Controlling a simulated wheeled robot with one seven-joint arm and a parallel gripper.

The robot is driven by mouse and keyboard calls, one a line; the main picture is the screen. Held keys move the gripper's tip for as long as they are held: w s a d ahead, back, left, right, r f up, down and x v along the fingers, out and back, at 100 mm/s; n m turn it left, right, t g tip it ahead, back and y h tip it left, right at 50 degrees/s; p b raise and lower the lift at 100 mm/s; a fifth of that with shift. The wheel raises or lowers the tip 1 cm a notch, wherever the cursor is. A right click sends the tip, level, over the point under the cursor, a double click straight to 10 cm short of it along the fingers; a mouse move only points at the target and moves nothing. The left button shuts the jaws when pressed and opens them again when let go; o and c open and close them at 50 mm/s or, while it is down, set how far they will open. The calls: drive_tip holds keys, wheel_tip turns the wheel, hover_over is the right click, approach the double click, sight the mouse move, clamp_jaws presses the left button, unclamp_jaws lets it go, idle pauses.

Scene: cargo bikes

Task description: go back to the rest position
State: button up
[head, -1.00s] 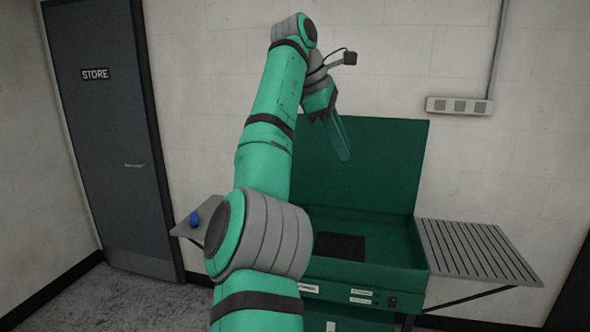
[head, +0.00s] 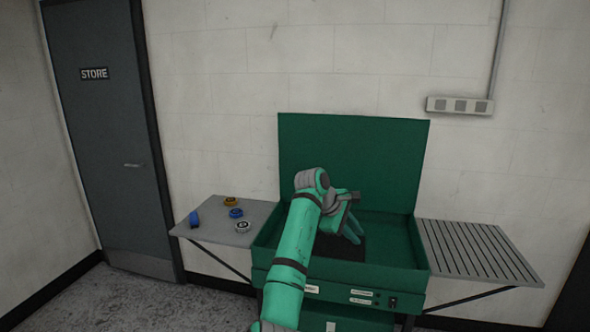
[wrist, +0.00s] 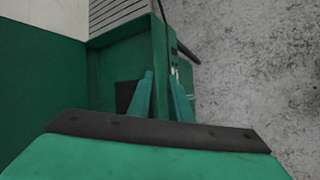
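My gripper (head: 352,240) is in front of and above the open green cabinet (head: 270,252), with its fingers pointing down over the cabinet's tray. In the wrist view my gripper (wrist: 162,76) shows two teal fingers with a gap between them and nothing held. The fingers look open. My arm reaches up from the bottom of the head view and bends down at the wrist. The cabinet's raised green lid (head: 350,150) stands behind it. A dark square patch (head: 350,247) in the tray is partly hidden by my gripper.
A grey left side shelf (head: 260,212) holds a blue item (head: 194,218), an orange-yellow round item (head: 230,202), a blue round item (head: 236,213) and a white-and-black round item (head: 243,227). A slatted right shelf (head: 475,250) is empty. A store door (head: 105,120) is at left.

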drive_tip(key=s+d+f+m+t+h, duration=0.1)
drive_tip(key=s+d+f, duration=0.15)
drive_tip(key=f, duration=1.15)
drive_tip(key=s+d+f+m+t, duration=0.1)
drive_tip(key=s+d+f+t, duration=0.15)
drive_tip(key=f, duration=1.05)
drive_tip(key=s+a+f+t+y, duration=0.1)
drive_tip(key=s+a+f+t, duration=0.15)
drive_tip(key=s+f, duration=0.65)
drive_tip(key=s+a+f+t+y, duration=0.1)
drive_tip(key=s+a+f, duration=0.2)
drive_tip(key=s+f, duration=0.65)
drive_tip(key=s+a+r+m+t+y, duration=0.1)
drive_tip(key=s+a, duration=0.3)
drive_tip(key=s, duration=0.5)
drive_tip(key=s+a+r+m+t+y, duration=0.1)
drive_tip(key=s+a+y, duration=0.15)
drive_tip(key=s, duration=0.65)
drive_tip(key=s+a+r+m+t+y, duration=0.1)
drive_tip(key=s+a+m, duration=0.1)
drive_tip(key=s+a, duration=0.5)
drive_tip(key=s+a+r+m+t, duration=0.1)
drive_tip(key=s+a+r+m, duration=0.1)
drive_tip(key=s+r, duration=0.6)
drive_tip(key=s+a+r+m+y, duration=0.1)
drive_tip(key=s+a+r+m, duration=0.1)
drive_tip(key=s+r, duration=0.7)
drive_tip(key=shift+s+a+m+t, duration=0.15)
drive_tip(key=shift+s+m+t, duration=0.25)
drive_tip(key=shift+s+m, duration=0.25)
